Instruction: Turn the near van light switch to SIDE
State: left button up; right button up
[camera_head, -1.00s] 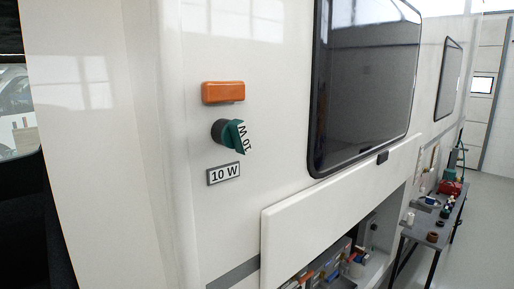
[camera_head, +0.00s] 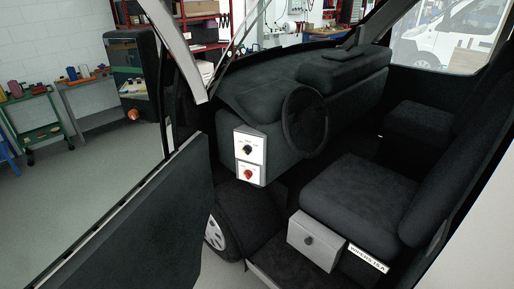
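The van light switch is a dark rotary knob (camera_head: 247,150) on the upper part of a white panel (camera_head: 240,143) at the left end of the dashboard. Small labels stand above the knob, too small to read, so I cannot tell its position. A red knob (camera_head: 248,174) sits on the lower part of the same panel. Neither of my grippers is in view.
The open driver's door (camera_head: 125,225) stands at the left. The steering wheel (camera_head: 304,121) is right of the panel, and the seat (camera_head: 365,200) is at the right. A grey box with a round knob (camera_head: 313,246) is under the seat. A green cart (camera_head: 35,120) stands far left.

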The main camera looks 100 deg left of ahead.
aim_at(246, 149)
jog(key=u, duration=3.25)
